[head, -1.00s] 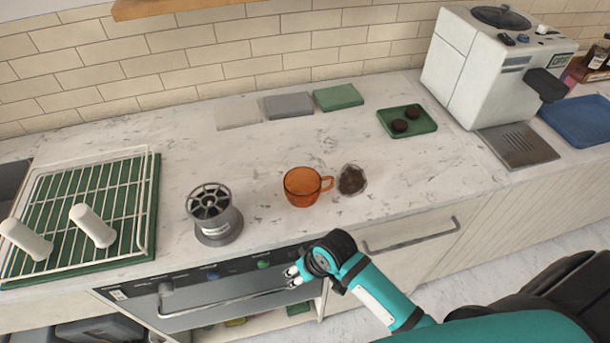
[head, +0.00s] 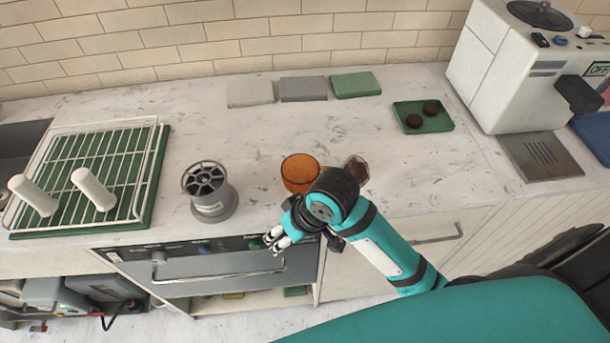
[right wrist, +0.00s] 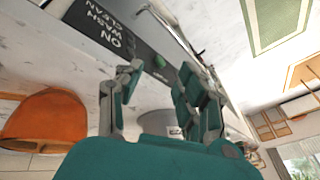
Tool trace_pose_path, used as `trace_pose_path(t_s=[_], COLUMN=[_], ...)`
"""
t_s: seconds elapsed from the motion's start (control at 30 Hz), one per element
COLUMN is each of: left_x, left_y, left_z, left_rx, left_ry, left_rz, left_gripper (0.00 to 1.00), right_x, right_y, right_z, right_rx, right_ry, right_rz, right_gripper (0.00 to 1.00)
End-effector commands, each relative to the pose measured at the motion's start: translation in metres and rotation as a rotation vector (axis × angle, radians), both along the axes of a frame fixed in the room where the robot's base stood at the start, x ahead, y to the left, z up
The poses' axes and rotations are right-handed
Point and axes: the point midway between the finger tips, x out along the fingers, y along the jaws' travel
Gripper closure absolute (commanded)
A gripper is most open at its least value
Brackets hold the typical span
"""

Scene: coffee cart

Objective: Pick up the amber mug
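The amber mug (head: 299,171) stands upright on the marble counter in the head view. The mug also shows in the right wrist view (right wrist: 45,118) at the left, outside the fingers. My right gripper (head: 274,243) is in front of the mug at the counter's front edge, pointing left. In the right wrist view the right gripper (right wrist: 150,90) has its fingers spread apart with nothing between them. My left gripper is not in view.
A grey grinder-like canister (head: 212,207) stands left of the mug. A small glass of dark grounds (head: 357,168) is just right of it, partly hidden. A white rack (head: 90,175) lies at the left. A green tray (head: 440,125) and a coffee machine (head: 490,70) are at the right.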

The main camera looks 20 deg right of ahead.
Motion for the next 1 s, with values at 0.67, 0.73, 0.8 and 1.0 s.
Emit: trace_pose_path(t_s=[0.67, 0.73, 0.8, 1.0], left_x=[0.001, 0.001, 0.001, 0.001], left_y=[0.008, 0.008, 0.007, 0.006], left_z=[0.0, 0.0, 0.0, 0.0], left_rx=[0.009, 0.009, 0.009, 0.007], left_ry=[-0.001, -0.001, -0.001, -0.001], left_rz=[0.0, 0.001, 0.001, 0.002], left_gripper=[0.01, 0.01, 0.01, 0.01], right_x=[0.085, 0.098, 0.11, 0.128], right_y=[0.004, -0.007, -0.02, -0.05], right_z=[0.083, 0.103, 0.124, 0.175], right_rx=[-0.122, -0.166, -0.208, -0.281], right_ry=[0.163, 0.193, 0.225, 0.284], right_rz=[-0.001, -0.044, -0.098, -0.238], right_gripper=[0.62, 0.62, 0.62, 0.62])
